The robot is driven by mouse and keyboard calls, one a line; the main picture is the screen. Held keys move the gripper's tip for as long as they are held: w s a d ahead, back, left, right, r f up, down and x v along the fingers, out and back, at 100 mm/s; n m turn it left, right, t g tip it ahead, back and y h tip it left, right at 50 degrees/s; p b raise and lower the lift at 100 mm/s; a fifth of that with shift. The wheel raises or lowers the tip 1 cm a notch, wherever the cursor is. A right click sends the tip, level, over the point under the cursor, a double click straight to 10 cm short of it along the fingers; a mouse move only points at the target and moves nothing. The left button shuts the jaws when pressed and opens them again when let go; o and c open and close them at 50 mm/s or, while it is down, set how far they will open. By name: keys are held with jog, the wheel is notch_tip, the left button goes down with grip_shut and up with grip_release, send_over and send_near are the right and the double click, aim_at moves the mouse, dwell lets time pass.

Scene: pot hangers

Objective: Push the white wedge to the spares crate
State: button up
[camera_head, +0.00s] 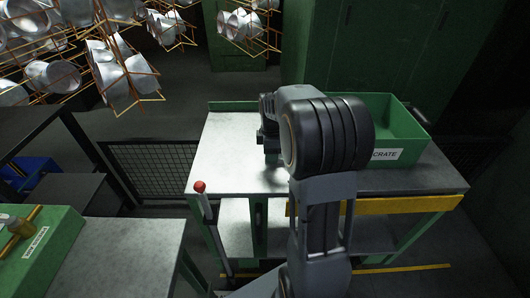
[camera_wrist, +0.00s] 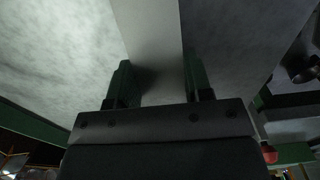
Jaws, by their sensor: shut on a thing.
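In the wrist view the white wedge (camera_wrist: 150,30) shows as a pale, smooth strip running up from between the two green fingers of my gripper (camera_wrist: 157,78). My gripper is shut on it, low over a grey worktop (camera_wrist: 60,45). In the head view my arm hides the wedge and the fingertips. The spares crate (camera_head: 405,125) is a green open box with a white label partly reading "CRATE". It stands at the right of the worktop, just right of my arm. My arm hides its left part.
A red-knobbed post (camera_head: 199,187) stands at the worktop's front left corner. A yellow strip (camera_head: 410,204) runs along its front right edge. Wire racks of metal pots (camera_head: 110,75) hang at upper left. Another grey table with a green box (camera_head: 42,240) is at lower left.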

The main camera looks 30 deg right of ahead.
jog(key=shift+s+d+f, duration=0.1)
jog(key=shift+s+d, duration=0.2)
jog(key=shift+d, duration=0.2)
jog(key=shift+s+d, duration=0.3)
jog(key=shift+d, duration=0.2)
jog(key=o, duration=1)
jog(key=shift+w, duration=0.1)
notch_tip(320, 180, up, 14)
jog(key=p, duration=0.2)
jog(key=shift+p, duration=0.35)
